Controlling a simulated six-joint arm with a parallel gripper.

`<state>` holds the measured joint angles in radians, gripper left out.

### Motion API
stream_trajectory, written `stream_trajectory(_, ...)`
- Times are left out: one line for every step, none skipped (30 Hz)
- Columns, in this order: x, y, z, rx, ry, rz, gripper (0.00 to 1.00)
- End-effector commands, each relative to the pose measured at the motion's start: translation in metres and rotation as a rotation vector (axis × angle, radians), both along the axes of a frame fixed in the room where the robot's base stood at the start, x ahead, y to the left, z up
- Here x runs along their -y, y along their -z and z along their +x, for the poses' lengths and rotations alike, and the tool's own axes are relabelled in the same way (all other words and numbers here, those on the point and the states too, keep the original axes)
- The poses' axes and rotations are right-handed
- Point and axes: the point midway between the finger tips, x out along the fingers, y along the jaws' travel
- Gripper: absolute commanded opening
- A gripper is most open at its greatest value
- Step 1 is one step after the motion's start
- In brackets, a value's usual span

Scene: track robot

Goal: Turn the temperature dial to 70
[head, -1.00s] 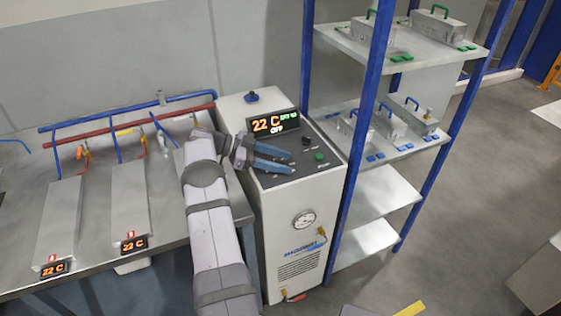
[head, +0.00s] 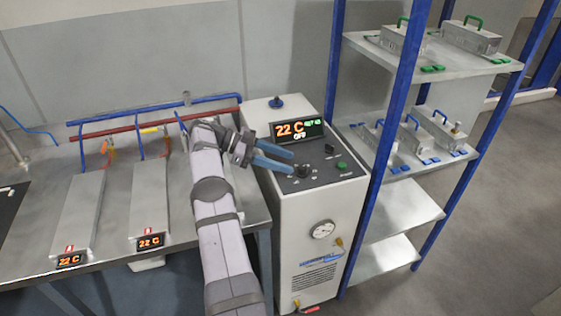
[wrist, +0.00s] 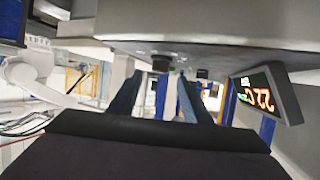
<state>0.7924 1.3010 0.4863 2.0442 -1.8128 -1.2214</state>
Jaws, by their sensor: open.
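The temperature dial (head: 303,171) is a black round knob with a marked scale on the sloped dark panel of the white machine. The panel's display (head: 300,131) reads 22 C in orange, with OFF below and a small green set value too blurred to read surely. My gripper (head: 292,163) is open, with two blue fingers pointing right. Their tips end just left of the dial in the picture; I cannot tell if they touch it. In the wrist view the fingers (wrist: 157,98) are apart, and the display (wrist: 264,98) appears upside down at the right.
A black switch (head: 329,149) and a green button (head: 341,166) sit right of the dial. A blue-posted shelf (head: 395,210) with metal boxes stands to the right. A metal table (head: 115,255) with plates and pipes lies left. A gauge (head: 322,230) is on the machine's front.

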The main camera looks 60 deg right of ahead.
Motion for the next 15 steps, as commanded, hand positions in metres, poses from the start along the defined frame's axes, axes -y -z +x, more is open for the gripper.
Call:
stream_trajectory(-0.0009, -0.0003, 0.0022, 0.001, -0.001, -0.001, 0.44)
stream_trajectory(-0.0015, -0.0008, 0.0028, 0.0, 0.0, 0.0, 0.44)
stream_trajectory(-0.0022, -0.0011, 0.0036, -0.001, 0.001, 0.001, 0.44)
stream_trajectory(-0.0025, -0.0014, 0.0042, -0.001, 0.001, 0.001, 0.44)
stream_trajectory(-0.0028, -0.0016, 0.0045, 0.0, 0.0, 0.001, 0.44)
stream_trajectory(-0.0029, -0.0019, 0.0049, 0.0, 0.0, 0.001, 0.44)
stream_trajectory(-0.0031, -0.0021, 0.0051, 0.0, 0.0, 0.001, 0.44)
stream_trajectory(-0.0032, -0.0022, 0.0053, 0.0, 0.0, 0.001, 0.44)
stream_trajectory(-0.0032, -0.0022, 0.0054, -0.001, 0.001, 0.001, 0.44)
stream_trajectory(-0.0032, -0.0023, 0.0053, 0.0, 0.001, 0.002, 0.44)
stream_trajectory(-0.0032, -0.0023, 0.0053, 0.0, 0.001, 0.002, 0.44)
stream_trajectory(-0.0032, -0.0023, 0.0052, 0.0, 0.001, 0.002, 0.44)
stream_trajectory(-0.0032, -0.0024, 0.0052, 0.0, 0.001, 0.002, 0.44)
stream_trajectory(-0.0032, -0.0023, 0.0052, 0.0, 0.001, 0.002, 0.44)
stream_trajectory(-0.0032, -0.0024, 0.0052, 0.0, 0.001, 0.002, 0.44)
